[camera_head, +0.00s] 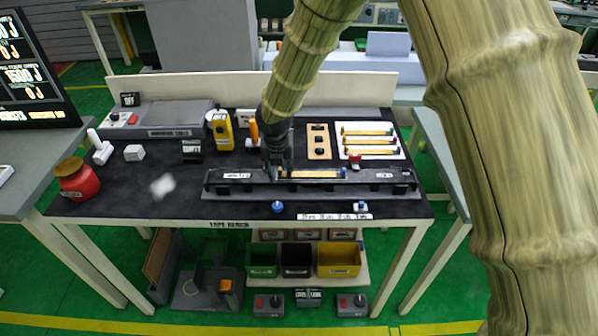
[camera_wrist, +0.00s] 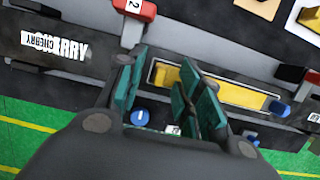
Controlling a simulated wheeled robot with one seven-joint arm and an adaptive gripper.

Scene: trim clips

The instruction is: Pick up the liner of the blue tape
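A yellow strip with a blue end lies along the dark bar; I take it for the blue tape with its liner. The strip (camera_head: 313,174) and its blue end (camera_head: 343,172) show in the head view. The wrist view also shows the strip (camera_wrist: 235,92) and blue end (camera_wrist: 279,107). I cannot tell liner from tape. My gripper (camera_head: 277,165) is low over the bar, by the strip's left end. In the wrist view its teal fingers (camera_wrist: 165,95) stand apart with nothing seen between them. The fingers hide part of the strip.
The dark bar (camera_head: 215,190) spans the front of the bench. A white board (camera_head: 375,153) with several yellow strips stands back right. A yellow device (camera_head: 222,130) and an orange-handled tool (camera_head: 254,130) stand near my arm. A blue round piece (camera_head: 278,207) lies in front.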

